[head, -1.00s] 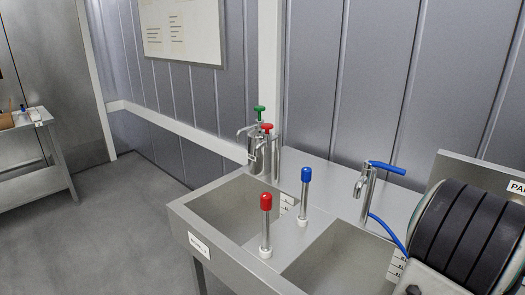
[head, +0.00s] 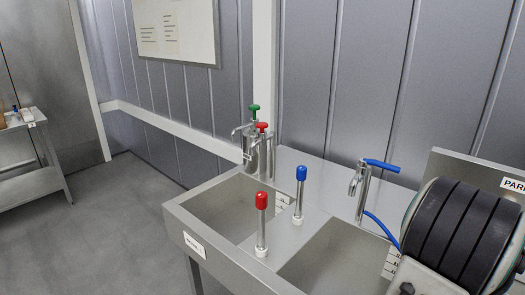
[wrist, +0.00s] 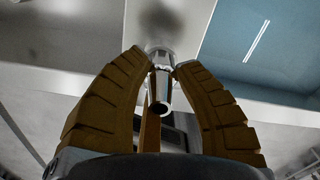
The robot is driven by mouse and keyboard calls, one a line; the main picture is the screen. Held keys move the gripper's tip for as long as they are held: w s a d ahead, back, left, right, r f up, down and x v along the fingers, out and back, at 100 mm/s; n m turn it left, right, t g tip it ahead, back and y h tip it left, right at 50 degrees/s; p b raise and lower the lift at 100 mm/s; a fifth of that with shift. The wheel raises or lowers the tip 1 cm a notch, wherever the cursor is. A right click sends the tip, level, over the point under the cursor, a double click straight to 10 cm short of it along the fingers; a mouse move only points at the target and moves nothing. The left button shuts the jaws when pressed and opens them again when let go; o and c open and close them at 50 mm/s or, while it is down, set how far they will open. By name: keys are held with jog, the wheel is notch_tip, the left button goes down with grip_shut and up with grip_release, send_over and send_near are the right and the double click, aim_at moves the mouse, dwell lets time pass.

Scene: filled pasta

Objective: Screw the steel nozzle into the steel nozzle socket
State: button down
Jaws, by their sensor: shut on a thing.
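In the wrist view my gripper (wrist: 159,66) has its two ribbed tan fingers closed from both sides on a shiny steel tube, the steel nozzle (wrist: 158,92). The nozzle's round open end faces the camera. Beyond the fingertips, in line with the nozzle, is a pale steel piece (wrist: 158,47); I cannot tell whether it is the steel nozzle socket or part of the nozzle, nor whether any thread is engaged. My gripper is not visible in the head view, and I cannot pick out the socket there.
The head view shows a steel double sink (head: 205,245) with red-capped (head: 261,225) and blue-capped (head: 299,195) upright tubes. Pump dispensers (head: 255,150) stand behind. A blue-handled tap (head: 361,188) and a black ribbed drum (head: 465,235) are at right.

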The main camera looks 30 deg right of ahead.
jog(key=shift+f, duration=0.1)
jog(key=c, duration=0.9)
grip_release()
